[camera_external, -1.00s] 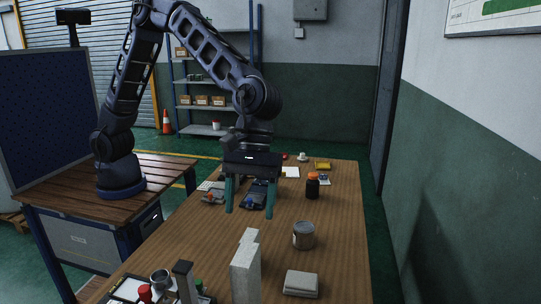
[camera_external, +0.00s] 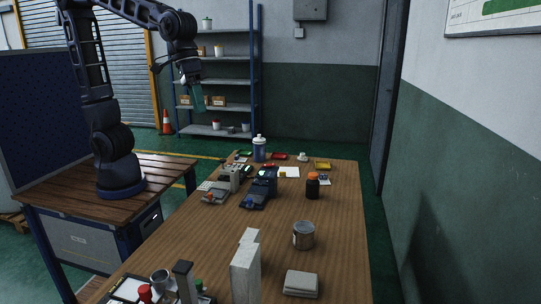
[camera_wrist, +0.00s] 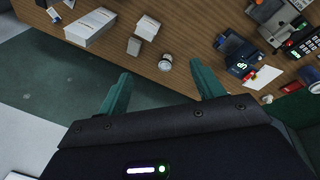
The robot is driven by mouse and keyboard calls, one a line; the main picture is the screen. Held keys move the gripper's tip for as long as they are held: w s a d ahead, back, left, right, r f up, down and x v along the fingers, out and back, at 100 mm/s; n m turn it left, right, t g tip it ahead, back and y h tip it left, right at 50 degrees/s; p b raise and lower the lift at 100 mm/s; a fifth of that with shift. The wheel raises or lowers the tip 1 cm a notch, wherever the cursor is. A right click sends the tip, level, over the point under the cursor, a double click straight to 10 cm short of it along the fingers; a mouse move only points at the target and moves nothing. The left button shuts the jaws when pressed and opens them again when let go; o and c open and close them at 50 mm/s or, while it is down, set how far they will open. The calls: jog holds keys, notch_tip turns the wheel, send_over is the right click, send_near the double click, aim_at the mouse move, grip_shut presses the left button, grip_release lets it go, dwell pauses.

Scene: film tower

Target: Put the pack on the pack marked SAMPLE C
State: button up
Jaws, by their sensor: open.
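In the external view, a tall pale pack (camera_external: 245,274) stands upright near the front of the table, with a pale top edge of another piece (camera_external: 250,236) just behind it. A low, flat grey-white pack (camera_external: 300,284) lies to its right. The wrist view shows a long white box (camera_wrist: 92,26), a white box (camera_wrist: 148,27) and a small greyish box (camera_wrist: 134,46). No SAMPLE C marking is readable, and I cannot tell which pack bears it. My gripper (camera_wrist: 158,88) is open and empty, its teal fingers apart. In the external view it (camera_external: 197,98) is raised at the upper left, away from the packs.
A grey can (camera_external: 303,236) and an orange-capped bottle (camera_external: 312,187) stand on the wooden table (camera_external: 345,220). Dark devices (camera_external: 258,190) and a blue-and-white bottle (camera_external: 259,149) are farther back. A tray with small items (camera_external: 130,289) is at front left. Bare wood lies left of the can.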

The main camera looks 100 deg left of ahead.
jog(key=s+a+f+m+t, duration=0.1)
jog(key=s+a+m, duration=0.3)
jog(key=s, duration=0.7)
jog(key=s+a+f+m+y, duration=0.1)
jog(key=s+a+m, duration=0.2)
jog(key=s+a, duration=0.6)
jog(key=s, duration=0.3)
jog(key=shift+m+t, duration=0.4)
